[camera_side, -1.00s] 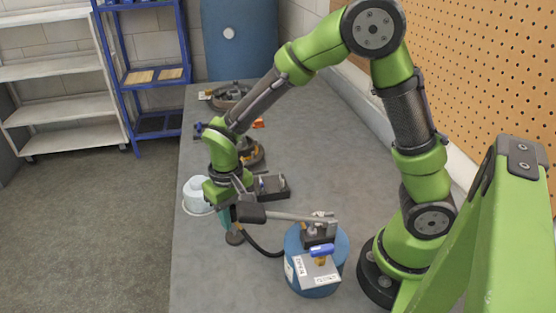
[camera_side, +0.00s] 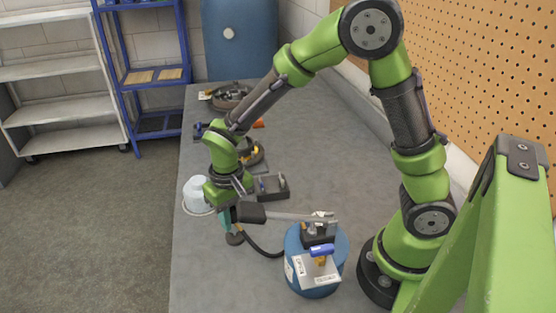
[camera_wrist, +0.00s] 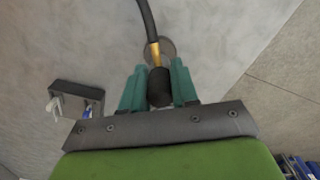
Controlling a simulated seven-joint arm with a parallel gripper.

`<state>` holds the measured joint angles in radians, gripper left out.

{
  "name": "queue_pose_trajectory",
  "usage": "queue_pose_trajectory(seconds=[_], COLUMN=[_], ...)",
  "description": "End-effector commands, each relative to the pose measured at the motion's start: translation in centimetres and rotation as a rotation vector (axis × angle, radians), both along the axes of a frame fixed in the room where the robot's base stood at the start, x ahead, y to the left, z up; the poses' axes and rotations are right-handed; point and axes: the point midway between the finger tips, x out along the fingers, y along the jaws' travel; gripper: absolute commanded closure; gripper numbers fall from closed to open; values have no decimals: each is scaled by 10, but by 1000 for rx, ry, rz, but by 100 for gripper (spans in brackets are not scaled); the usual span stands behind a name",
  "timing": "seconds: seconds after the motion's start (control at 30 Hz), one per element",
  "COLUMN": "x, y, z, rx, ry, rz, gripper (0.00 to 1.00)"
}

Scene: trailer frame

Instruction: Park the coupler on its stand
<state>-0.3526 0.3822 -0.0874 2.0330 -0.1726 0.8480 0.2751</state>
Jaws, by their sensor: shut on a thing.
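My gripper (camera_wrist: 159,88) is shut on the coupler (camera_wrist: 160,84), a black body with a brass neck and a black hose (camera_wrist: 146,18) running from it. In the side view my gripper's teal fingers (camera_side: 227,221) point down at the table near its left edge, partly behind a dark grip. A round grey disc (camera_wrist: 168,47) shows just beyond the coupler in the wrist view; a small dark round base (camera_side: 235,239) sits below the fingers in the side view. I cannot tell whether either is the stand, or whether the coupler touches it.
A blue tank (camera_side: 299,273) with a blue-handled valve stands right of my gripper, joined by the hose. A dark-gripped grey bar (camera_side: 300,218) reaches above it. A black tray (camera_side: 273,187) and white container (camera_side: 196,193) are close behind. The table's right rear is clear.

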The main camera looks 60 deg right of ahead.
Motion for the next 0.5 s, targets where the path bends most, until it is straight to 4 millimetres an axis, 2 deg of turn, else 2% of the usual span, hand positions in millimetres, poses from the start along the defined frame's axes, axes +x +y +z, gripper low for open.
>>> queue_pose_trajectory(seconds=[0.5], x=[0], y=[0], z=[-4], rx=[0], ry=[0], rz=[0], gripper=[100])
